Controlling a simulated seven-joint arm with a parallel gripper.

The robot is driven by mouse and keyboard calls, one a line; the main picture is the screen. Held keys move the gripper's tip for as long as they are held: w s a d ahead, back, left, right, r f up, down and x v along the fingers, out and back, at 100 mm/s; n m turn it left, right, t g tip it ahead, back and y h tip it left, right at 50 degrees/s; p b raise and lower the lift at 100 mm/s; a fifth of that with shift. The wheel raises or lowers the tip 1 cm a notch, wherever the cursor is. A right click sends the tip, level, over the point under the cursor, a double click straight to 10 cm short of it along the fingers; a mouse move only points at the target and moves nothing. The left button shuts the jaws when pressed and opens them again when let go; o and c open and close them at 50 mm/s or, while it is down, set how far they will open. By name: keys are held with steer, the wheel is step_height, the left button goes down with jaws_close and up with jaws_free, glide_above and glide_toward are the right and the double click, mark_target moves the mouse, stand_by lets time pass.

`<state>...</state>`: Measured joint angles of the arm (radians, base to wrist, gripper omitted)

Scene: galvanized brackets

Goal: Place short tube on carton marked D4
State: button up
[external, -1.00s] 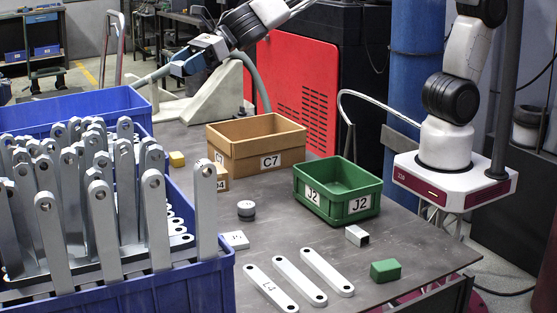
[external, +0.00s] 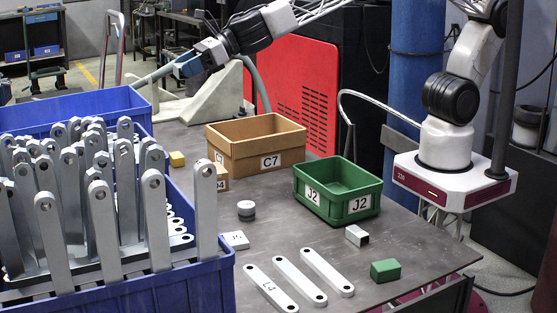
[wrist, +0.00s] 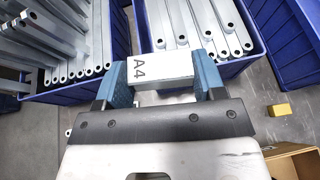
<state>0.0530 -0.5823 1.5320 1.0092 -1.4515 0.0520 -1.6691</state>
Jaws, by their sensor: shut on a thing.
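My gripper (wrist: 164,78) is shut on a short pale grey box-shaped piece marked A4 (wrist: 178,67), held between its blue fingers in the wrist view. I cannot tell whether this piece is a hollow tube. In the external view my gripper (external: 187,66) is high at the back left, above and behind the cartons. The small brown carton marked D4 (external: 222,184) stands on the table in front of the large carton, partly hidden by the upright bars. A short grey piece with a dark end (external: 357,235) lies on the table at the right.
A large open carton marked C7 (external: 255,158) and a green bin marked J2 (external: 350,207) stand near D4. Blue bins (external: 190,290) of upright bars fill the left.

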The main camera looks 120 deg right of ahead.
steer(key=shift+d, duration=0.15)
steer(key=shift+s+d+r+m+g+h, duration=1.35)
steer(key=shift+s+d+m+g+h, duration=2.75)
steer(key=shift+s+d+m+h, duration=1.65)
step_height(320, 180, down, 26)
steer(key=shift+d+m, duration=0.15)
steer(key=shift+m, duration=0.3)
steer(key=shift+y, duration=0.25)
steer(key=shift+f, duration=1.95)
steer(key=shift+f, duration=2)
steer(key=shift+f, duration=0.15)
